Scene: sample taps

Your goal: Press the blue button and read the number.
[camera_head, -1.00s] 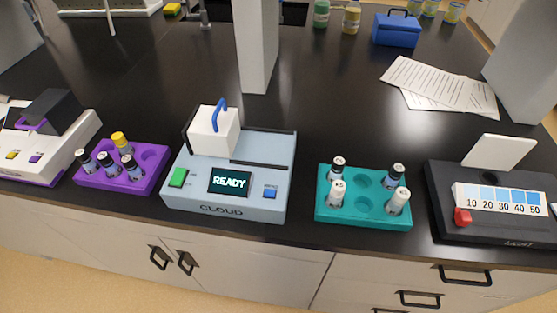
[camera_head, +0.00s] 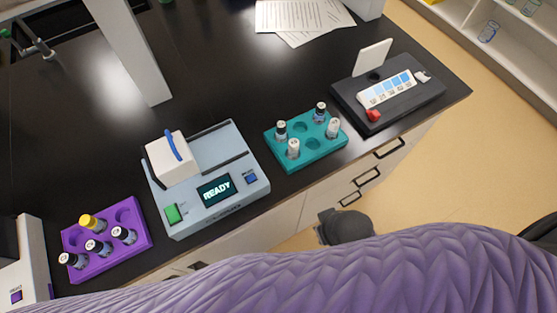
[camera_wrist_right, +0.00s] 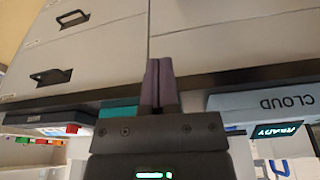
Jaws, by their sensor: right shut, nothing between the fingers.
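The light blue-grey CLOUD device (camera_head: 233,138) stands near the counter's front edge in the head view. Its blue button (camera_head: 251,178) is at the front right, beside a dark display (camera_head: 217,190) that reads READY. A green button (camera_head: 173,214) is at the front left. In the right wrist view the device (camera_wrist_right: 250,102) shows upside down at the right, its display (camera_wrist_right: 276,130) also reading READY. My right gripper (camera_wrist_right: 158,65) is shut and empty, its purple fingers together in front of the cabinet fronts, apart from the device. My left gripper is not in view.
A purple rack (camera_head: 139,237) with several vials stands left of the device, and a teal rack (camera_head: 311,157) stands right of it. A black device with a number scale (camera_head: 437,93) is farther right. Cabinet handles (camera_head: 367,177) line the counter front. A purple textured surface fills the bottom.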

